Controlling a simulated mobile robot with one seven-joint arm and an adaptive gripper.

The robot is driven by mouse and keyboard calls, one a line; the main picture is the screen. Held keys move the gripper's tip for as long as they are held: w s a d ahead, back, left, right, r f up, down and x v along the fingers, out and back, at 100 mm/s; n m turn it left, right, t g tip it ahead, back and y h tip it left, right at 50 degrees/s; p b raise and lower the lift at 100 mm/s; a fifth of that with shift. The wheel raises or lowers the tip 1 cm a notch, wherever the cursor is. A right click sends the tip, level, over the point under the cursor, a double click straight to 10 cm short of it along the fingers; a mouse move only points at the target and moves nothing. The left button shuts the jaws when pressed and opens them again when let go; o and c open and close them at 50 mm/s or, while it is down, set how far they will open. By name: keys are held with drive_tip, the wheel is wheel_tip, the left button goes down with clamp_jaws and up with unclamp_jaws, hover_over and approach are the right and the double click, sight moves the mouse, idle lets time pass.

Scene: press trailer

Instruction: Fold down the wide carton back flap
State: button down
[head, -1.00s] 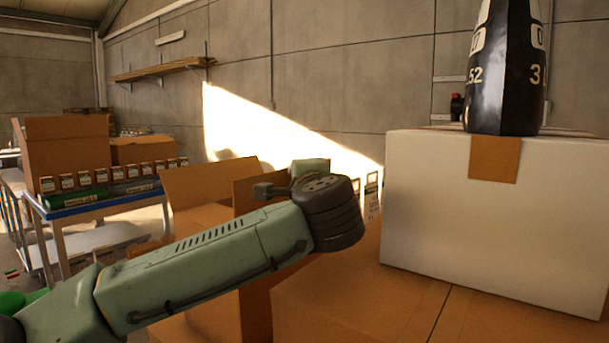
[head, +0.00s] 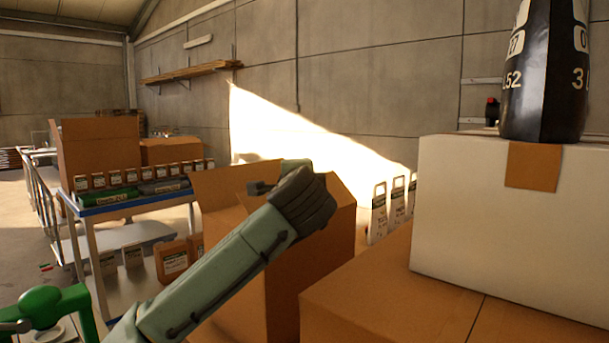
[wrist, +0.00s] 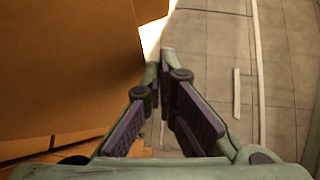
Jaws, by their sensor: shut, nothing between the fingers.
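An open brown carton (head: 315,265) stands mid-picture in the head view with upright flaps. One broad flap (head: 225,187) rises at its left and rear, and another edge rises at its right. Which flap is the back one I cannot tell for sure. A large brown cardboard face (wrist: 65,75) fills the left side there, close beside the fingers; contact cannot be told.
A white box (head: 480,235) with a dark bottle-shaped object (head: 545,80) on top stands at right on brown cartons (head: 390,300). White labelled containers (head: 380,212) stand behind. A blue-edged table (head: 130,203) with goods is at left. A green object (head: 45,305) is at lower left.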

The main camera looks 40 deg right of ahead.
drive_tip(key=shift+w+f, duration=1)
drive_tip(key=shift+w, duration=0.2)
drive_tip(key=shift+w+a+f+n+p, duration=0.1)
drive_tip(key=shift+w+f+n+p, duration=0.15)
drive_tip(key=shift+p, duration=0.2)
drive_tip(key=shift+f, duration=0.1)
idle(0.5)
